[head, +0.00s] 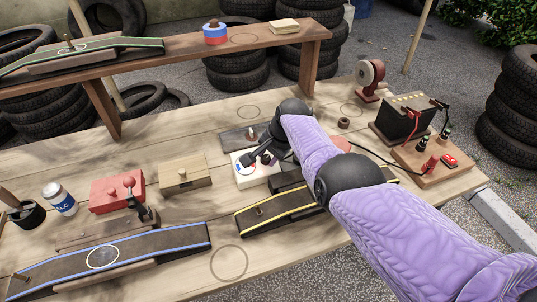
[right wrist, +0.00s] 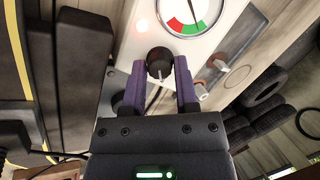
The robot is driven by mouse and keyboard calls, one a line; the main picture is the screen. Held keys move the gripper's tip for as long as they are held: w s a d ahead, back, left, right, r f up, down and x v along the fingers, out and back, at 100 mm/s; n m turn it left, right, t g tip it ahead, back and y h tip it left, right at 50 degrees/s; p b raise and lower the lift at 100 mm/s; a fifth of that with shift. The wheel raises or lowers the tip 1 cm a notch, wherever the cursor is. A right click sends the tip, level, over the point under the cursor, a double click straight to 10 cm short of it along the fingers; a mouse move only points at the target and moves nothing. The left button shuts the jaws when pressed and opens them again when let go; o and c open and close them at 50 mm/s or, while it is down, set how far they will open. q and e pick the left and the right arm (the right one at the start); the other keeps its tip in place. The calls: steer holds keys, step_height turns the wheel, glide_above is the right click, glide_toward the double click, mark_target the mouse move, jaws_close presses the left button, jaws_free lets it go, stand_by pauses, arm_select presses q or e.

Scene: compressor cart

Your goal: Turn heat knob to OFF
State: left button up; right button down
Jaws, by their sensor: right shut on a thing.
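A small white control box (head: 243,181) stands mid-table in the head view, largely covered by my right gripper. In the right wrist view its white face (right wrist: 225,40) carries a gauge (right wrist: 188,14) with red and green sectors. Below the gauge is a round black knob (right wrist: 159,60) with a pale mark; no label is readable. My right gripper (head: 259,158) is at this box. Its two purple fingers (right wrist: 159,82) are shut on the black knob, one on each side. My left gripper is not in view.
Two small switches (right wrist: 211,78) sit beside the knob. A yellow-edged ramp (head: 275,210) lies close in front of the box, a wooden box (head: 184,173) to its left. A battery (head: 405,118) with cables stands at right. A raised shelf (head: 180,50) crosses the back left.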

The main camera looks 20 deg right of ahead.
steer(key=shift+n, duration=0.5)
steer(key=shift+w+f+n+g+h+b, duration=0.1)
steer(key=shift+n+g+h+b, duration=0.2)
steer(key=shift+n+b, duration=0.65)
steer(key=shift+n, duration=0.75)
steer(key=n, duration=0.3)
steer(key=shift+a+h, duration=0.15)
steer(key=shift+h, duration=0.25)
steer(key=shift+n+h+b, duration=0.4)
steer(key=shift+n, duration=1.3)
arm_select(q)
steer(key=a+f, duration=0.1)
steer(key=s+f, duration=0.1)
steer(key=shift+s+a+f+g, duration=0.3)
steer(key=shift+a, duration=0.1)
arm_select(e)
steer(key=shift+a+n, duration=0.1)
steer(key=shift+n, duration=0.2)
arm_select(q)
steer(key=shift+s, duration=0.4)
